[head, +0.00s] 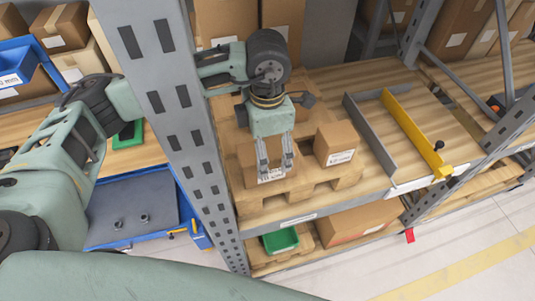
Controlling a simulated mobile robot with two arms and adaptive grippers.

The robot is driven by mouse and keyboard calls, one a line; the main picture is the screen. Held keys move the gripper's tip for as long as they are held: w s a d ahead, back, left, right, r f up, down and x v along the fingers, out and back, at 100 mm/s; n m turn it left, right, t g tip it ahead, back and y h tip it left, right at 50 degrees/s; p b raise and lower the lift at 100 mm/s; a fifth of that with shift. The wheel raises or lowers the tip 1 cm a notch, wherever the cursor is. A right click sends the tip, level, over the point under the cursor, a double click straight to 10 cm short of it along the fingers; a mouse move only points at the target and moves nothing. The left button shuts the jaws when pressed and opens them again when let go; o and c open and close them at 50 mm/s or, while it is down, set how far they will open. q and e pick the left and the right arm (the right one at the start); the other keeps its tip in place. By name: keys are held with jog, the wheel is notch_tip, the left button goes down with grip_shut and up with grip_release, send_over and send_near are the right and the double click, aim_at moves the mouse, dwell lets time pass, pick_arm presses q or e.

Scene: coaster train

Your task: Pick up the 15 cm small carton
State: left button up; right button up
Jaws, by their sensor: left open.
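A small brown carton (247,163) with a white label stands on the wooden pallet (330,180) on the shelf. My left gripper (276,170) points down in front of this carton, its fingers open and spread, hiding part of it. I cannot tell whether the fingers touch it or pass its sides. A second small carton (336,143) with a label stands to the right on the same pallet, apart from the gripper. The frame does not show which of the two measures 15 cm. My right gripper is not in view.
A perforated grey upright (176,105) stands just left of the gripper. A grey bar (370,135) and a yellow bar (413,133) lie right of the cartons. Larger boxes (225,20) stand behind. A green bin (281,240) and a carton (360,221) sit below.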

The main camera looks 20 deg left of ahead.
pick_arm(q)
jog(key=shift+f, duration=0.65)
jog(key=shift+c, duration=0.7)
jog(key=c, duration=1.6)
